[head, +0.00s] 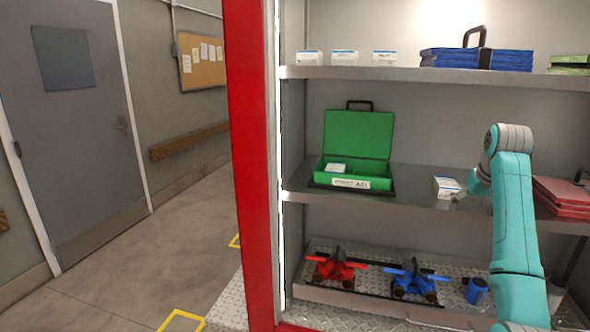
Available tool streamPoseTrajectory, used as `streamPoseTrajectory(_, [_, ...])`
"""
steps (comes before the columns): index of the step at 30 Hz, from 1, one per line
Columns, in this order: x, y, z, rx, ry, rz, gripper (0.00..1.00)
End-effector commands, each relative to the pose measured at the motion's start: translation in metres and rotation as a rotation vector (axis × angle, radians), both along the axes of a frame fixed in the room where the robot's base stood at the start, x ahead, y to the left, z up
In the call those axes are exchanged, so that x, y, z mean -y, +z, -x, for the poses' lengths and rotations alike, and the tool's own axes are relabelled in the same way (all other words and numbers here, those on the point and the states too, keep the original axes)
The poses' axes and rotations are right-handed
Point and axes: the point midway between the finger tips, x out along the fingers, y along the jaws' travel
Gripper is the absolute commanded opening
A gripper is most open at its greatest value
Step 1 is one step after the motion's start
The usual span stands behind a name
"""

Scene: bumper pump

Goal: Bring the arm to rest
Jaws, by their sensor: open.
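My teal arm (515,220) rises at the right side of the head view and bends over at a grey elbow joint. My gripper (456,199) is at the middle shelf, small and partly hidden, pointing left and down. It is open. A small white and blue box (446,187) lies on the shelf close to the gripper tip. I cannot tell whether they touch. An open green first aid case (350,183) stands to the left on the same shelf, with a similar white box (337,168) inside.
Red cases (563,193) lie right of my arm. The upper shelf (400,73) holds white boxes and blue cases. Below are a red valve device (336,268), a blue one (412,281) and a blue cylinder (476,291). A red post (248,160) bounds the shelves at left; floor beyond is clear.

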Motion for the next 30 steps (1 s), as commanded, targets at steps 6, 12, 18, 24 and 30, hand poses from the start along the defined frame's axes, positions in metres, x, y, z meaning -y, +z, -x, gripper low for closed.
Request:
streamPoseTrajectory(6, [-0.012,-0.061,-0.005,0.029,0.01,0.008,0.89])
streamPoseTrajectory(12, [-0.032,-0.146,-0.002,0.08,0.023,0.022,0.89])
streamPoseTrajectory(18, [-0.058,-0.229,0.014,0.139,0.039,0.038,0.89])
streamPoseTrajectory(24, [-0.086,-0.303,0.043,0.196,0.055,0.051,0.89])
streamPoseTrajectory(30, [-0.114,-0.366,0.084,0.256,0.071,0.065,0.89])
